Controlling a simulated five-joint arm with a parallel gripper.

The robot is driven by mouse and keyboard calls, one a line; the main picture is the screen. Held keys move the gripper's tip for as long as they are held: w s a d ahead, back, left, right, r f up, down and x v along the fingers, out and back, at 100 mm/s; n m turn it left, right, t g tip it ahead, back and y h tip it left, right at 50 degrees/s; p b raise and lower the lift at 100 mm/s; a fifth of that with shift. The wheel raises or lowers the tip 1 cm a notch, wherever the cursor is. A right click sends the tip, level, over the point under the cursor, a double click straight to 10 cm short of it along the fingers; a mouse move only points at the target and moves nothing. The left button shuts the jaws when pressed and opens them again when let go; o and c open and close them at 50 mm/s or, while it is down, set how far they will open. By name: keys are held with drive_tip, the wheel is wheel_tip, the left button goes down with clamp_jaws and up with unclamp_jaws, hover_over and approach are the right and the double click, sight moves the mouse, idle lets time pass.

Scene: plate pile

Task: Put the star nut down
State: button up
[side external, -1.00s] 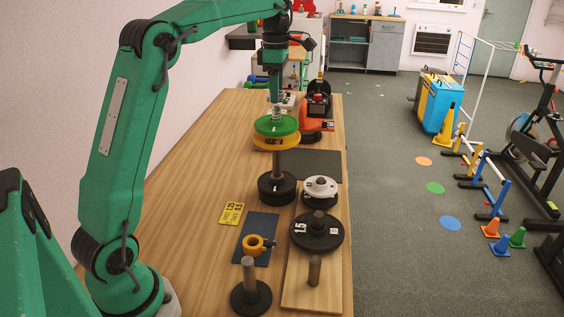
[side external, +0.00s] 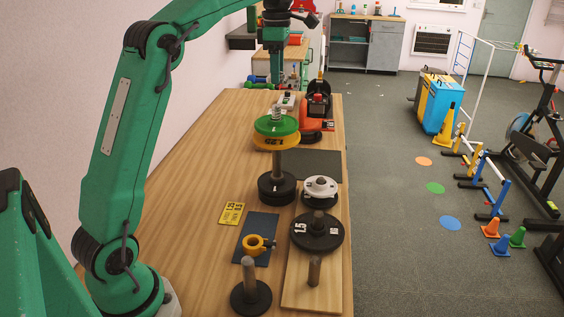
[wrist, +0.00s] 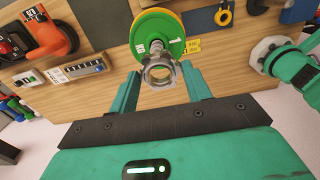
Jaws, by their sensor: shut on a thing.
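The star nut (wrist: 146,76), a silver ring with lobes, sits between the two fingers of my gripper (wrist: 161,74) in the wrist view. My gripper is shut on it. In the side view my gripper (side external: 277,82) hangs above the post that carries a green plate (side external: 276,125) and a yellow plate (side external: 262,142). A pale threaded post top sticks up out of the green plate, apart from my gripper. The nut is too small to make out in the side view. In the wrist view the green plate (wrist: 146,35) lies beyond the nut.
A blue mat (side external: 248,224) holds a yellow collar (side external: 252,244). A wooden board (side external: 297,292) carries a black plate (side external: 330,238) and a short post. A white ring (side external: 321,184) lies behind that plate. A dark mat (side external: 318,164) is bare.

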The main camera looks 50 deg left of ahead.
drive_tip(key=shift+s+d+r, duration=0.1)
drive_tip(key=shift+s+d, duration=0.05)
drive_tip(key=shift+d, duration=0.25)
drive_tip(key=shift+s+d+r, duration=0.1)
drive_tip(key=shift+s+d, duration=0.05)
drive_tip(key=shift+d, duration=0.25)
drive_tip(key=s+d+f, duration=0.1)
drive_tip(key=s+d, duration=1.3)
drive_tip(key=d, duration=0.3)
wheel_tip(320, 180, down, 24)
drive_tip(key=shift+a, duration=0.15)
drive_tip(key=shift+a, duration=0.1)
hover_over(261, 224)
wheel_tip(261, 224, down, 7)
drive_tip(key=shift+a, duration=0.1)
drive_tip(key=shift+f, duration=2)
